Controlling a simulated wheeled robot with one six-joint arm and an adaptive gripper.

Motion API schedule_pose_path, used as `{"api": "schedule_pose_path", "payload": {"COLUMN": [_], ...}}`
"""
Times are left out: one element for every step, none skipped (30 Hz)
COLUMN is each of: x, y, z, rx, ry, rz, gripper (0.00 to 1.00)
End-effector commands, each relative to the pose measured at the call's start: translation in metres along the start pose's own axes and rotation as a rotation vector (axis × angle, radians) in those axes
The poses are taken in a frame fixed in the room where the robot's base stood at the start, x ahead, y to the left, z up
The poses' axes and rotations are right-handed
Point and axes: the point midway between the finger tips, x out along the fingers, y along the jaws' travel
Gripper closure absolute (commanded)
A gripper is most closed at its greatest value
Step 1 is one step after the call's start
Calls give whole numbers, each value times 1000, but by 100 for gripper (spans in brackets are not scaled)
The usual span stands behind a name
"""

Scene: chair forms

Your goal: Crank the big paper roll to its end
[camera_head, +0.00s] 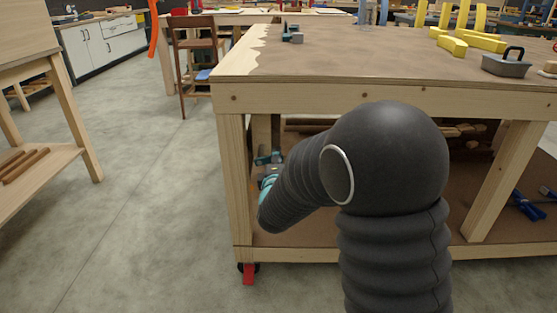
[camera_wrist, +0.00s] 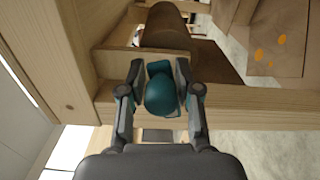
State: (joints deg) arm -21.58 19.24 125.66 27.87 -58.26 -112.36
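In the wrist view a rounded teal knob (camera_wrist: 162,96) sits between the two fingers of my gripper (camera_wrist: 161,82). The fingers stand on either side of it; whether both press on it I cannot tell. A smaller teal part shows just behind the knob, against a wooden beam. Beyond the beam lies a brown roll (camera_wrist: 166,24), seen end-on and partly hidden. In the head view, teal parts (camera_head: 268,181) show low by the workbench's left leg, partly covered by my black arm. My gripper is not clear there.
The wooden workbench (camera_head: 330,95) fills the middle, with a lower shelf and a red caster (camera_head: 248,274). A tool caddy (camera_head: 506,62) and yellow blocks stand on top. A wooden table (camera_head: 60,150) is at the left. Grey floor between them is clear.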

Motion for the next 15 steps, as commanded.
{"api": "schedule_pose_path", "payload": {"x": [0,0,0,0,0,0,0,0,0,0,-1,-3,-5,-8,-12], "y": [0,0,0,0,0,0,0,-1,-1,-1,-1,0,0,0,0], "z": [0,0,0,1,1,1,1,1,1,1,1,1,1,1,0], "rx": [0,0,0,0,0,0,0,0,0,0,0,0,1,0,0], "ry": [0,0,-1,-1,-1,-1,-2,-2,-2,-2,-2,-2,-1,-1,0], "rz": [0,0,0,-1,-1,-1,-1,-1,-2,-2,-2,-2,-1,-2,-2], "gripper": [48,47,47,47,47,47,47,47,47,47,47,47,47,47,47]}}
